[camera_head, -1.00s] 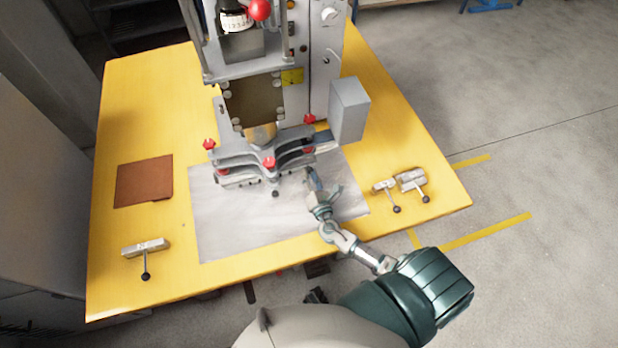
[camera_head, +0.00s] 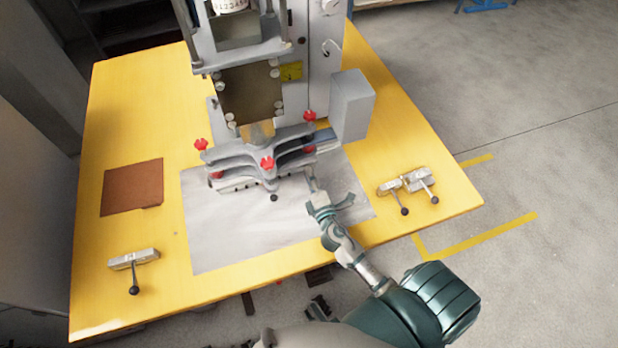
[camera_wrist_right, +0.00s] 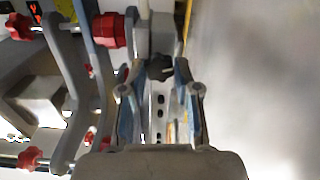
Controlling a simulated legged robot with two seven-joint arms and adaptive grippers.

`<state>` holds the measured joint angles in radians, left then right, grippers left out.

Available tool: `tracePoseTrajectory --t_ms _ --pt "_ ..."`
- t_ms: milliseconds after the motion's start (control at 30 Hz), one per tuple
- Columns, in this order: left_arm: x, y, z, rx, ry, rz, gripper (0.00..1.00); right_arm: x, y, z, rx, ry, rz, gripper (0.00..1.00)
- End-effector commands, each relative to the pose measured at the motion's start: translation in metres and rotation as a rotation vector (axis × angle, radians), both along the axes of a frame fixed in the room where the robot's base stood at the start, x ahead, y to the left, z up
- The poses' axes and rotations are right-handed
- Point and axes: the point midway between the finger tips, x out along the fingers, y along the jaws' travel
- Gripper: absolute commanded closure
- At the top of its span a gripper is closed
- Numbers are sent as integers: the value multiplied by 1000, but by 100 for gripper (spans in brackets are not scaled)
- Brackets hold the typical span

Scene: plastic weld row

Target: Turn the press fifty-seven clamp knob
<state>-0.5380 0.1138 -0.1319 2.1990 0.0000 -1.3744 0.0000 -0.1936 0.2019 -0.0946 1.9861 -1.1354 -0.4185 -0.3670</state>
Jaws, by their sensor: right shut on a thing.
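The press (camera_head: 305,60) stands at the back middle of the yellow table, with a grey layered clamp fixture (camera_head: 235,160) at its front. Red knobs sit on the fixture, one at the front middle (camera_head: 267,163), one at the left (camera_head: 200,144) and one at the right (camera_head: 309,115). My right gripper (camera_head: 312,184) reaches the fixture's front right side. In the right wrist view its two fingers (camera_wrist_right: 160,72) are closed around a dark knob (camera_wrist_right: 160,67); in the head view the fingers hide that knob. My left gripper is not in view.
A grey sheet (camera_head: 225,230) covers the table (camera_head: 95,290) before the press. A brown pad (camera_head: 132,187) lies left. Small metal clamps with black ball handles lie front left (camera_head: 133,260) and right (camera_head: 408,183). A grey box (camera_head: 350,105) juts from the press's right.

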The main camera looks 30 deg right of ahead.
Motion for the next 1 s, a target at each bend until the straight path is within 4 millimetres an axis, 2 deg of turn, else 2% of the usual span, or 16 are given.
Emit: tracePoseTrajectory --t_ms 33,400,867,900,967,1000 --pt "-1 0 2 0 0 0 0 -1 -1 -5 27 1 -5 100" --pt "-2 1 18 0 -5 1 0 -1 -1 -4 139 -25 -3 100" --pt "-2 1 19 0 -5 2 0 -1 -1 -5 149 -26 -3 100" --pt "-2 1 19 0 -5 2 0 -1 0 -5 149 -26 -3 59" --pt "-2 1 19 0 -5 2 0 -1 0 -4 149 -27 -3 44" --pt "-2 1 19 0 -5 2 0 -1 0 -4 149 -28 -2 44"
